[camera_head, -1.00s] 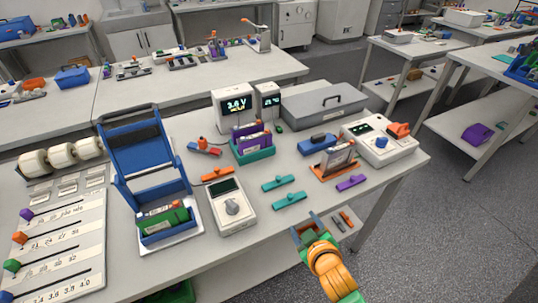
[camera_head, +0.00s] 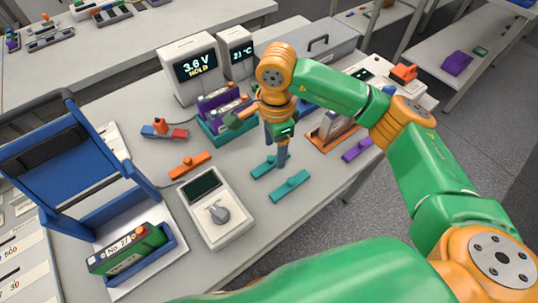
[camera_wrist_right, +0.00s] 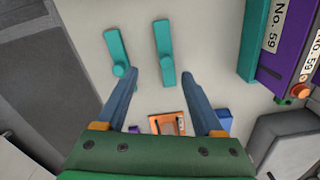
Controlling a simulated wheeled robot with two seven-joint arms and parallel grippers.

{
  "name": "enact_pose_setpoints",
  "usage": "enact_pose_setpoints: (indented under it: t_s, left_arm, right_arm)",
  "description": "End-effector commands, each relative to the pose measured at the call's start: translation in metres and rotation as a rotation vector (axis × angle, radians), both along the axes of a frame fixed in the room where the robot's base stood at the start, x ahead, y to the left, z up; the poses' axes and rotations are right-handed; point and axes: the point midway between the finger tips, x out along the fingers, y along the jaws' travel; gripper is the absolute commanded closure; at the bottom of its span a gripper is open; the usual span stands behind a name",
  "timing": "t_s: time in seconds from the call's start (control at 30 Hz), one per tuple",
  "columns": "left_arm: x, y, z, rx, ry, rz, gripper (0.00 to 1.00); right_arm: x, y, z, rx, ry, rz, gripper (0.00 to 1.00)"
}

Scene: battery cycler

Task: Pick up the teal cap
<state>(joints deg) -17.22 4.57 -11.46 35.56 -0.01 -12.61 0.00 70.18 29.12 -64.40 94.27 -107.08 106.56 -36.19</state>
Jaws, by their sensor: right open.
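Two teal caps, each a flat bar with a round knob, lie side by side on the table. One teal cap (camera_head: 264,167) is nearer the purple batteries; the other teal cap (camera_head: 291,186) is nearer the front edge. My right gripper (camera_head: 282,161) points down over them, open and empty. In the right wrist view, the open fingers (camera_wrist_right: 161,77) stand above the table with the knob end of the battery-side cap (camera_wrist_right: 164,50) between their tips. The other cap (camera_wrist_right: 117,48) lies just outside the left finger. My left gripper is out of view.
A teal holder (camera_head: 225,138) with purple batteries stands close behind the gripper. A white meter (camera_head: 217,208), an orange cap (camera_head: 190,165) and a blue rack (camera_head: 90,190) are to the left. An orange stand (camera_head: 326,140) and a purple cap (camera_head: 357,150) lie to the right.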

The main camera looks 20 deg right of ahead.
Motion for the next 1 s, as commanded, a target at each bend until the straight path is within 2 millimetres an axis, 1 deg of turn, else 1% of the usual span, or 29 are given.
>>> enact_pose_setpoints:
  t_s: [0.03, 0.17, 0.2, 0.3, 0.5, 0.53, 0.57, 0.6, 0.67, 0.7, 0.77, 0.8, 1.0]
  left_arm:
    - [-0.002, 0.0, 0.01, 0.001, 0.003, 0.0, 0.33]
    - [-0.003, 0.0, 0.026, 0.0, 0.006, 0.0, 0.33]
    - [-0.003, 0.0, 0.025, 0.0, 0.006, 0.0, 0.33]
    - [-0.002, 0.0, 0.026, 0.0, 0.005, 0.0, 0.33]
    - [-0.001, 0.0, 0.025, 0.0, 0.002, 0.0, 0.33]
    - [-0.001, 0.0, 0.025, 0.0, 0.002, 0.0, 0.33]
    - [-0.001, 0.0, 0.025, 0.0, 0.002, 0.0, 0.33]
    - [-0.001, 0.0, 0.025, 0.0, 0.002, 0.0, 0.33]
    - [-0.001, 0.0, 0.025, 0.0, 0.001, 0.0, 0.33]
    - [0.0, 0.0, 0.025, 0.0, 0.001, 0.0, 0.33]
    - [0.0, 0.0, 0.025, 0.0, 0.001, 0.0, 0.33]
    - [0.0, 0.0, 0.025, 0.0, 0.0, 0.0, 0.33]
    - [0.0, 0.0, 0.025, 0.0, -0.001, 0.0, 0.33]
  right_arm:
    - [0.0, 0.001, -0.003, 0.001, 0.006, 0.0, 0.31]
    - [0.005, 0.006, -0.027, 0.002, 0.008, 0.0, 0.31]
    - [0.006, 0.006, -0.037, 0.004, 0.006, 0.0, 0.31]
    - [0.006, 0.006, -0.05, 0.005, 0.004, 0.001, 0.31]
    - [0.007, 0.007, -0.054, 0.007, 0.001, 0.002, 0.31]
    - [0.007, 0.007, -0.054, 0.007, 0.001, 0.002, 0.36]
    - [0.007, 0.007, -0.054, 0.008, 0.001, 0.002, 0.44]
    - [0.007, 0.007, -0.054, 0.008, 0.002, 0.002, 0.55]
    - [0.007, 0.007, -0.054, 0.008, 0.002, 0.001, 0.71]
    - [0.007, 0.007, -0.054, 0.008, 0.002, 0.001, 0.82]
    - [0.007, 0.007, -0.053, 0.008, 0.002, 0.001, 0.98]
    - [0.007, 0.007, -0.053, 0.008, 0.002, 0.001, 1.0]
    - [0.007, 0.007, -0.053, 0.008, 0.002, 0.001, 1.0]
